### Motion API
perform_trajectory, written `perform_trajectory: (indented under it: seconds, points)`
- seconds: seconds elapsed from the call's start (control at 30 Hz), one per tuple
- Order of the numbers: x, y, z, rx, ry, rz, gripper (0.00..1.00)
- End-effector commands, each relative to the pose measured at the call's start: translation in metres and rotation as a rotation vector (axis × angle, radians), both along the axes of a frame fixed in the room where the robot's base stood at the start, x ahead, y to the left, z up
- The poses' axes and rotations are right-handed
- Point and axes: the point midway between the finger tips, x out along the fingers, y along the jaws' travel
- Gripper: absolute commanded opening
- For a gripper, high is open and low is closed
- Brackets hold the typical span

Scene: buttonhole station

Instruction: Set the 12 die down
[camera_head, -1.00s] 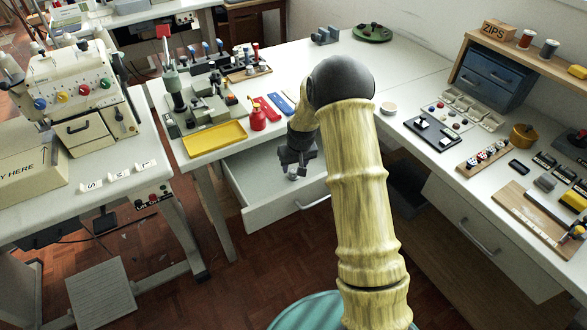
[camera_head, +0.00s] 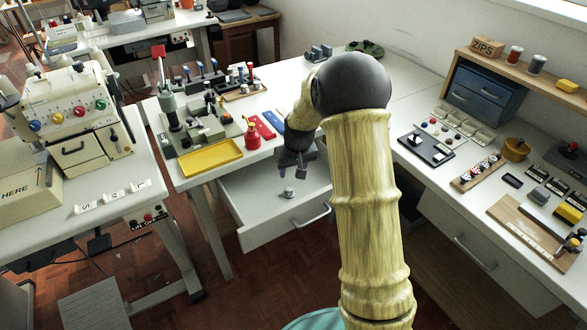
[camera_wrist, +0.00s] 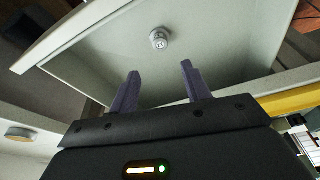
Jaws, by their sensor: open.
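The 12 die (camera_head: 289,192) is a small grey metal piece standing on the floor of the open drawer (camera_head: 254,226). It also shows in the wrist view (camera_wrist: 160,39), round with a stepped top, apart from and beyond the fingertips. The drawer's pale floor shows around it there (camera_wrist: 100,55). My gripper (camera_head: 296,174) is open and empty above the drawer, close over the die in the head view. In the wrist view its two dark fingers (camera_wrist: 159,70) are spread with nothing between them. Any number on the die is too small to read.
A yellow tray (camera_head: 211,157), a red oil can (camera_head: 252,135) and a press (camera_head: 200,125) stand on the table above the drawer. The drawer handle (camera_head: 311,214) is at its front. Right of the arm, the desk holds small parts and a blue drawer unit (camera_head: 484,93).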

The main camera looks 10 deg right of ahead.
Motion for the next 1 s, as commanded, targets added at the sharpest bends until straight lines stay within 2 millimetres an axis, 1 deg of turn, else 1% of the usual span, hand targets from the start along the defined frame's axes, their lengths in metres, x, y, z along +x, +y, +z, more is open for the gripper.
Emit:
perform_trajectory:
  seconds: [0.17, 0.27, 0.33, 0.37, 0.47, 0.5, 0.57, 0.6, 0.67, 0.7, 0.8, 0.9, 1.0]
  points:
    - [-0.003, -0.004, 0.003, 0.000, 0.000, -0.007, 0.48]
    - [-0.017, -0.006, 0.012, -0.002, 0.002, -0.018, 0.48]
    - [-0.034, -0.006, 0.022, -0.005, 0.005, -0.026, 0.48]
    - [-0.044, -0.005, 0.027, -0.006, 0.005, -0.029, 0.48]
    - [-0.082, -0.001, 0.044, -0.008, 0.010, -0.042, 0.48]
    - [-0.099, 0.000, 0.050, -0.009, 0.013, -0.048, 0.48]
    - [-0.125, 0.002, 0.058, -0.010, 0.018, -0.058, 0.48]
    - [-0.142, 0.002, 0.063, -0.011, 0.019, -0.063, 0.48]
    - [-0.168, 0.004, 0.068, -0.010, 0.022, -0.075, 0.48]
    - [-0.186, 0.004, 0.071, -0.009, 0.024, -0.082, 0.48]
    - [-0.226, 0.004, 0.075, -0.007, 0.031, -0.099, 0.48]
    - [-0.251, 0.004, 0.075, -0.005, 0.036, -0.112, 0.48]
    - [-0.262, 0.004, 0.075, -0.005, 0.038, -0.119, 0.48]
